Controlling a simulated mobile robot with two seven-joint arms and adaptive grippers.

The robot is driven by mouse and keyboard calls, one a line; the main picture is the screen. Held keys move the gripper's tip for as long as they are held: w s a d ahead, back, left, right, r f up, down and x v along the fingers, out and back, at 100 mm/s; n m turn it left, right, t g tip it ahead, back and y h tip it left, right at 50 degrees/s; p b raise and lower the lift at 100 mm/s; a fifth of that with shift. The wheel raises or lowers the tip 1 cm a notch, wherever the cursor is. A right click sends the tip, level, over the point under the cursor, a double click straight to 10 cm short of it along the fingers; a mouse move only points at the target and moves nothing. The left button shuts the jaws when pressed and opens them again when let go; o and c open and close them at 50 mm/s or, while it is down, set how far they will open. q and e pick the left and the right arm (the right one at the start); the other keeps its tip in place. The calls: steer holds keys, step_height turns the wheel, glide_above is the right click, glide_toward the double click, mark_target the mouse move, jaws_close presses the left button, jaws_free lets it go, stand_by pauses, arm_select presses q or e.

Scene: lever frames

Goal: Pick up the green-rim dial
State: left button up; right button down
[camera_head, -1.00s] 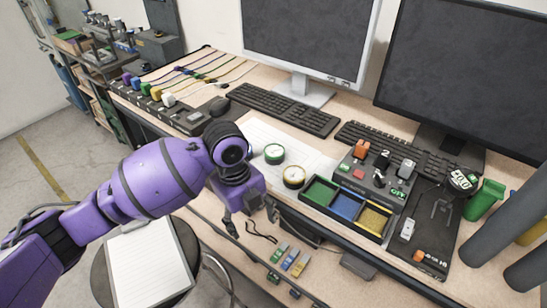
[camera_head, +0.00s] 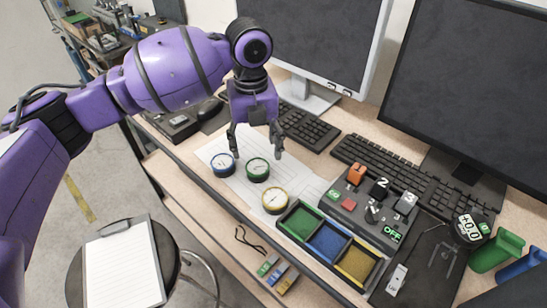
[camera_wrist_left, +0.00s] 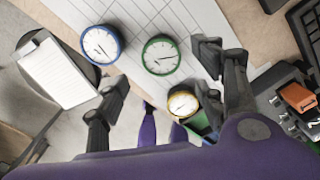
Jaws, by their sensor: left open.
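The green-rim dial (camera_head: 257,169) lies on white paper on the desk, between a blue-rim dial (camera_head: 222,164) and a yellow-rim dial (camera_head: 274,200). My left gripper (camera_head: 256,155) is open and empty, with its fingers pointing down just above and behind the green-rim dial. In the left wrist view, the green-rim dial (camera_wrist_left: 161,55) shows beyond and between the two open fingertips (camera_wrist_left: 160,68), apart from them. The blue-rim dial (camera_wrist_left: 100,44) is to its left there and the yellow-rim dial (camera_wrist_left: 183,104) is nearer the palm. My right gripper is not in view.
A tray with green, blue and yellow compartments (camera_head: 290,212) stands right of the dials. A button box (camera_head: 375,205), keyboards (camera_head: 400,165) and two monitors (camera_head: 465,85) are farther right and behind. A stool with a clipboard (camera_head: 122,268) stands below the desk's front edge.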

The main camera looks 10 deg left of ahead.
mark_target(256, 167)
arm_select(q)
steer(key=shift+w+d+f, duration=0.1)
steer(key=shift+w+d, duration=0.05)
steer(key=shift+w, duration=0.1)
steer(key=shift+s+f, duration=0.1)
steer(key=shift+f, duration=0.15)
steer(key=shift+s+a+f, duration=0.3)
steer(key=shift+s+f, duration=0.1)
steer(key=shift+f, duration=0.65)
step_height(256, 167, down, 5)
steer(key=shift+d+r, duration=0.1)
steer(key=c, duration=1.2)
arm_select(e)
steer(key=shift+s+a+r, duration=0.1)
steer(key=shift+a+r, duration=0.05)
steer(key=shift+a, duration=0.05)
arm_select(q)
steer(key=shift+w+r, duration=0.1)
steer(key=shift+r, duration=0.05)
steer(key=shift+c, duration=0.2)
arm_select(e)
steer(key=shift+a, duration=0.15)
